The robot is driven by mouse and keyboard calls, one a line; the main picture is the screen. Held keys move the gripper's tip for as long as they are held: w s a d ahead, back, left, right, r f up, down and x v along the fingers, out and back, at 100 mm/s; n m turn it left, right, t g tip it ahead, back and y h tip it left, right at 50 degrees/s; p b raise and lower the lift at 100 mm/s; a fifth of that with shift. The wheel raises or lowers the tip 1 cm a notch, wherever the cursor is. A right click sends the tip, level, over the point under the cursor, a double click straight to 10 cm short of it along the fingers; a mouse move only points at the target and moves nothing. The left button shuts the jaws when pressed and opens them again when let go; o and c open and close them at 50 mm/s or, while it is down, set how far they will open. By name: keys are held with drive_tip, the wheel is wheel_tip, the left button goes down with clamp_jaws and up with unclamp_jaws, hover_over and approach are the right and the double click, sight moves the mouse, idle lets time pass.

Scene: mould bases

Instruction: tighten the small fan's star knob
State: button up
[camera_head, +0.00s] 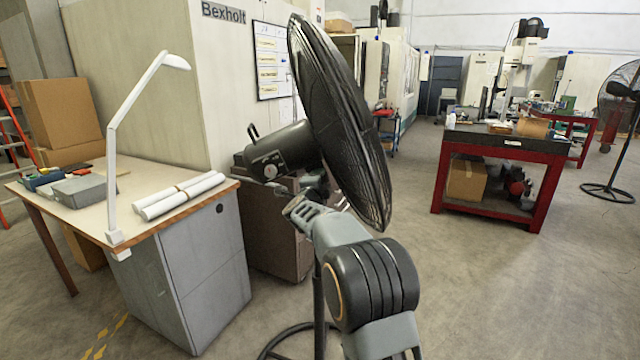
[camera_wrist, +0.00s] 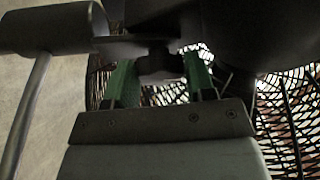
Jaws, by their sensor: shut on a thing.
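The near black pedestal fan (camera_head: 338,120) stands in the middle of the head view, its round cage tilted and facing right. Its motor housing (camera_head: 280,152) sticks out to the left. In the wrist view, a dark knob (camera_wrist: 158,64) lies under the fan's head, between the two green fingers of my gripper (camera_wrist: 155,78). The fingers are shut on the knob from both sides. The knob's star shape is hard to make out in the shadow. In the head view my arm reaches up to the joint below the motor, and the knob is hidden there.
A desk (camera_head: 95,200) with a white lamp (camera_head: 113,150), paper rolls (camera_head: 180,193) and a grey box (camera_head: 92,190) stands close on the left. A red workbench (camera_head: 490,165) and another fan (camera_head: 622,88) stand at the right. The floor between is clear.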

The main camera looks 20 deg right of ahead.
idle(0.3)
drive_tip(key=o, duration=0.9)
drive_tip(key=shift+o, duration=0.2)
drive_tip(key=b+v, duration=0.2)
drive_tip(key=v, duration=1.2)
drive_tip(key=shift+b, duration=0.4)
drive_tip(key=shift+w, duration=0.1)
